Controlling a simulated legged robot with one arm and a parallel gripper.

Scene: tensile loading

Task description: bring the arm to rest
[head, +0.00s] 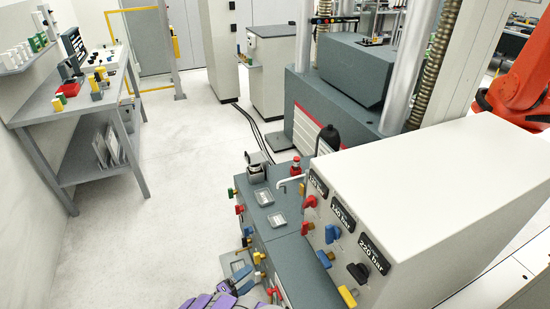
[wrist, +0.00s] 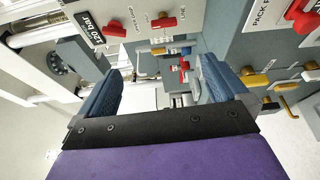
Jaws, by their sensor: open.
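My gripper (wrist: 160,72) shows in the wrist view with two blue padded fingers spread wide apart on a dark bar and purple body. Nothing is between the fingers. Beyond them is a grey panel with a red handle (wrist: 163,22) and a "120 bar" label (wrist: 88,28).
A white cabinet (head: 440,190) with pressure labels and coloured handles fills the right. A grey valve bench (head: 275,210) stands beside it. A grey worktable (head: 75,105) with small parts is at left. Pale floor (head: 150,230) between them is clear. Dark cables (head: 250,125) cross the floor behind.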

